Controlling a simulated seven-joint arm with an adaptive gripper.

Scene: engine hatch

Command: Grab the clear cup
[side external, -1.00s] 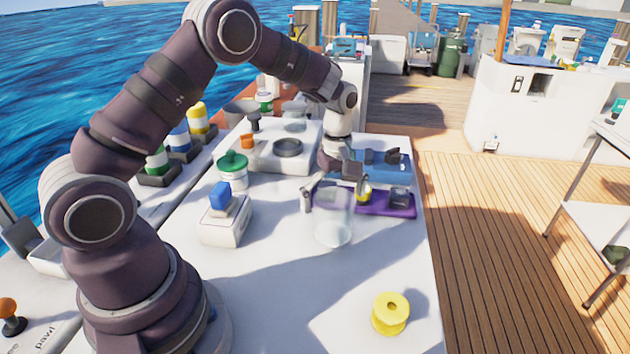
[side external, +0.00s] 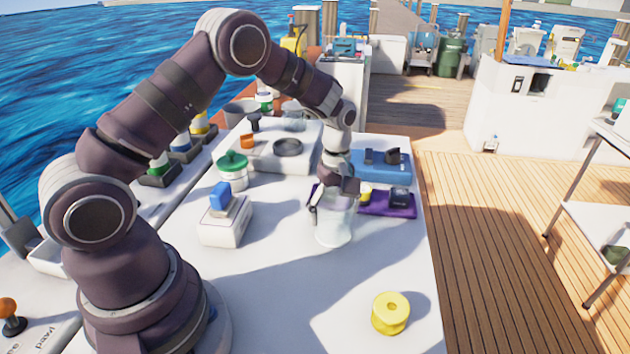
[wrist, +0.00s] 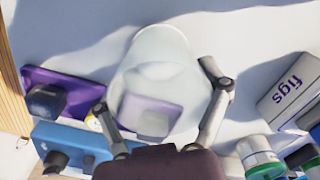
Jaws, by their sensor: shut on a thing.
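The clear cup (side external: 334,226) stands upright on the white work surface, in front of the purple tray. In the wrist view the clear cup (wrist: 160,70) sits between my two fingers, and the purple tray shows through it. My gripper (side external: 335,205) is lowered over the cup from above, and its fingers are closed against the cup's sides. The gripper also shows in the wrist view (wrist: 160,98). The far finger is partly hidden behind the cup in the side view.
A purple tray (side external: 378,208) with small items lies just behind and right of the cup. A blue case (side external: 375,172) is behind it. A white box (side external: 225,228) and a green-lidded jar (side external: 233,180) stand left. A yellow spool (side external: 390,313) sits at the front right. The front middle is clear.

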